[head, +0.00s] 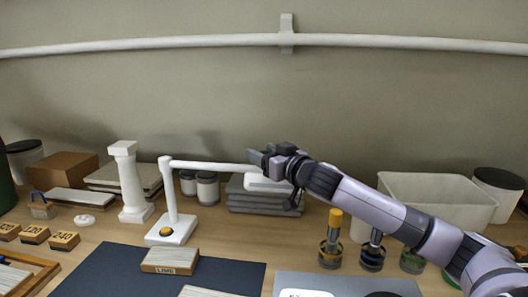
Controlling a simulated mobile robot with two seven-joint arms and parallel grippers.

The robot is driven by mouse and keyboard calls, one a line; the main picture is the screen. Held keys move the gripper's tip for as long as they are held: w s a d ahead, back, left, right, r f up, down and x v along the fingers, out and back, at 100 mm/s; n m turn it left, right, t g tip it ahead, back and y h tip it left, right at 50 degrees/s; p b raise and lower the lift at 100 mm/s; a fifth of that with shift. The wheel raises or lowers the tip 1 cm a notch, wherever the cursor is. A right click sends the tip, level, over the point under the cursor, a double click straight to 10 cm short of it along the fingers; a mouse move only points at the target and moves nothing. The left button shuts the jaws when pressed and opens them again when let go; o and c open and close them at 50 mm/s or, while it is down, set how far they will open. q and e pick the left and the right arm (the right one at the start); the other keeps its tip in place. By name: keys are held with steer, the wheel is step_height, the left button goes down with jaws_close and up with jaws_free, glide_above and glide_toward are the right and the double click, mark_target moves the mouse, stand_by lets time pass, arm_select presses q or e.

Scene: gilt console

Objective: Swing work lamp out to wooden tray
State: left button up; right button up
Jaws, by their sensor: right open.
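The white work lamp has a square base with a yellow button (178,232), a short post and a level arm (215,167) reaching right. Its white head (268,184) hangs at the arm's right end, in front of a grey stack. My right gripper (262,163) is open at the lamp head, its fingers pointing left near the arm's end. The gripper hides part of the head, and I cannot tell whether they touch. A wooden tray (48,271) shows partly at the lower left edge, left of the lamp. My left gripper is not in view.
A white column (130,182) stands just left of the lamp. A wooden block (170,260) lies on the dark mat (232,273) in front of it. Grey slabs (240,205) are stacked behind the head. Jars (330,250) and a pale bin (430,196) stand right.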

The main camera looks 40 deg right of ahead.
steer(key=shift+w, duration=0.1)
jaws_close()
steer(key=shift+a, duration=0.1)
stand_by(0.3)
